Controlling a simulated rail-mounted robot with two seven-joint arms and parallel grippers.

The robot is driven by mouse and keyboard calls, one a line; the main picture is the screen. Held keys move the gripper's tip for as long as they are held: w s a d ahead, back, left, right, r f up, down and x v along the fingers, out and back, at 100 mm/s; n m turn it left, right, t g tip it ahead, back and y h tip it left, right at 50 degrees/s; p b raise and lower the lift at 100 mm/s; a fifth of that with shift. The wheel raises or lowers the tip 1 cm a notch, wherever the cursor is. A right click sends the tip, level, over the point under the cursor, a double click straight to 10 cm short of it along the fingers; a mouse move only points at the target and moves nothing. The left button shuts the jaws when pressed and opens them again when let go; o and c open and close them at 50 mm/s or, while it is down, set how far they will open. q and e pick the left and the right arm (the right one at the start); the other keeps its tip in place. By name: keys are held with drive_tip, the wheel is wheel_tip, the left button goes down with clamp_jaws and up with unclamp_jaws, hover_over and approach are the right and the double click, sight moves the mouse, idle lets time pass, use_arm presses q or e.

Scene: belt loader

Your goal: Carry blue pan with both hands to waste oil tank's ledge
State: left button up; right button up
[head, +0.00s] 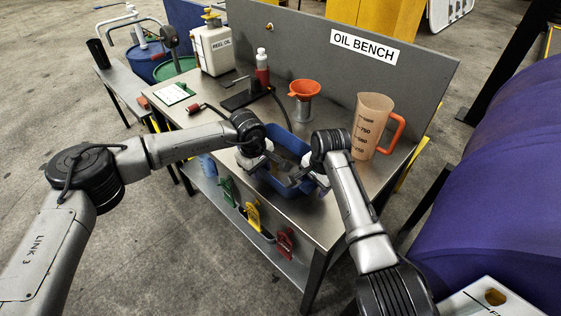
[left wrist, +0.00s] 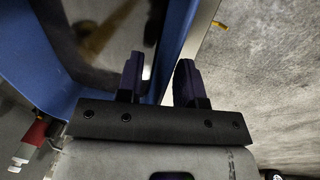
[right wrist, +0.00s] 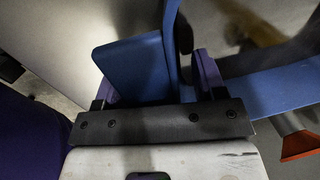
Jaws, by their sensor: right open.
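The blue pan (head: 279,186) stands on the front part of the steel bench, between my two grippers, with dark liquid inside. Its wall and rim also show in the left wrist view (left wrist: 85,106) and the right wrist view (right wrist: 130,68). My left gripper (left wrist: 160,80) is at the pan's left side, its fingers a little apart on either side of the rim; I cannot tell if they press on it. My right gripper (right wrist: 155,80) is at the right end, its fingers wide apart around a blue upright edge. No label for the waste oil tank is readable.
A back panel (head: 330,60) closes the far side. A large purple cylinder (head: 490,180) stands at right. Floor is open at front left.

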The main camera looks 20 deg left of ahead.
use_arm(q)
drive_tip(key=c, duration=0.6)
use_arm(e)
drive_tip(key=c, duration=0.6)
use_arm(q)
clamp_jaws()
use_arm(e)
clamp_jaws()
use_arm(q)
drive_tip(key=shift+r, duration=0.1)
